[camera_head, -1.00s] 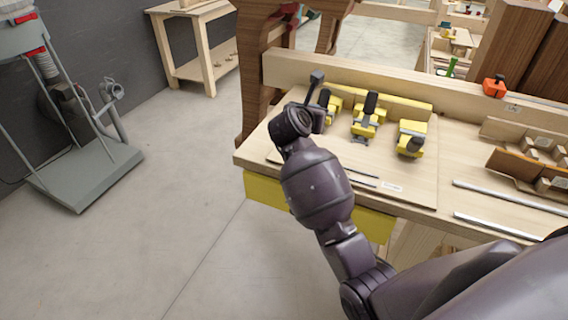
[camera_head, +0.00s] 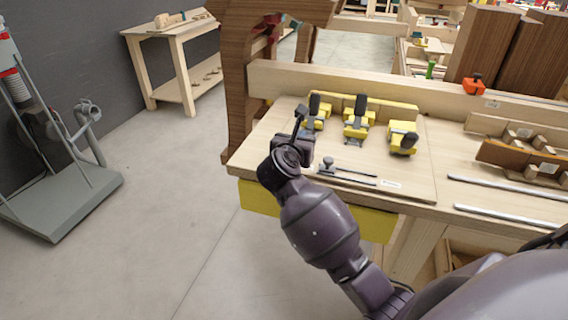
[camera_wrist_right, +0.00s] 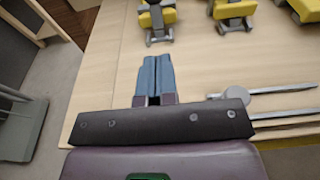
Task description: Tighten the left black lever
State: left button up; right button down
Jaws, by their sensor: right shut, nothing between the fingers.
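The left black lever (camera_head: 314,104) stands up from the left yellow clamp (camera_head: 318,123) at the back left of the wooden board. Two similar yellow clamps with black levers, the middle one (camera_head: 356,125) and the right one (camera_head: 402,139), stand to its right. My right gripper (camera_head: 300,112) is at the board's left side, just left of and in front of the left clamp, and apart from it as far as I can see. In the right wrist view its bluish fingers (camera_wrist_right: 155,78) are together and empty, with the left clamp (camera_wrist_right: 157,18) beyond the tips. My left gripper is out of view.
A metal tool with a round knob (camera_head: 327,165) and thin rods lies on the board (camera_head: 420,180), right of my gripper. A wooden rail (camera_head: 345,83) runs behind the clamps. An orange clamp (camera_head: 473,84) sits at the back right.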

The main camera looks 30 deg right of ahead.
jog(key=f+v, duration=0.1)
jog(key=v, duration=0.9)
jog(key=shift+s+a, duration=0.3)
jog(key=shift+a, duration=0.1)
jog(key=shift+r, duration=0.1)
